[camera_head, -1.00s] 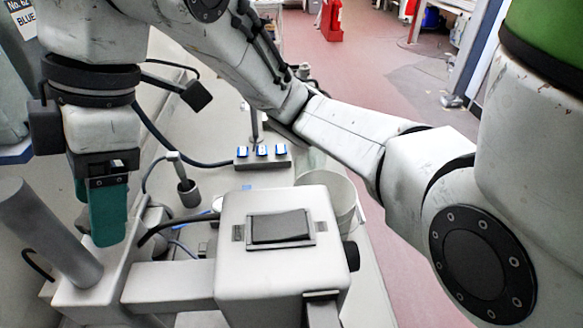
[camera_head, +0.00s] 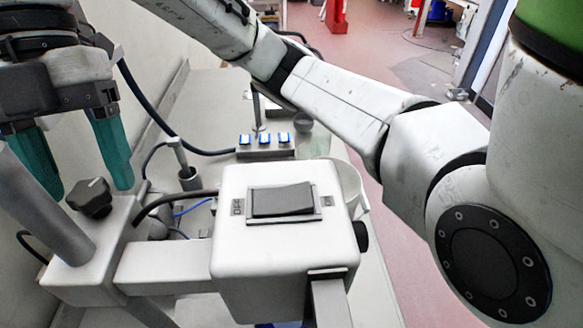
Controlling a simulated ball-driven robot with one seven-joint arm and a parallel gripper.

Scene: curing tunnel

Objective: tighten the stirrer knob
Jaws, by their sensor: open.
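A dark grey lobed knob (camera_head: 90,197) with a light mark on top stands on the pale clamp block (camera_head: 88,240) at the lower left. My gripper (camera_head: 88,188) is open, with its two teal fingers pointing down. In the picture one finger is on each side of the knob, tips about level with it; I see no contact and cannot tell the depth. The white stirrer housing (camera_head: 285,245), with a dark rocker switch (camera_head: 282,200) on top, joins the block by a pale arm. Another black knob (camera_head: 361,237) is on the housing's right side.
A grey post (camera_head: 45,205) slants through the clamp block beside my fingers. Cables (camera_head: 165,135) run along the bench.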

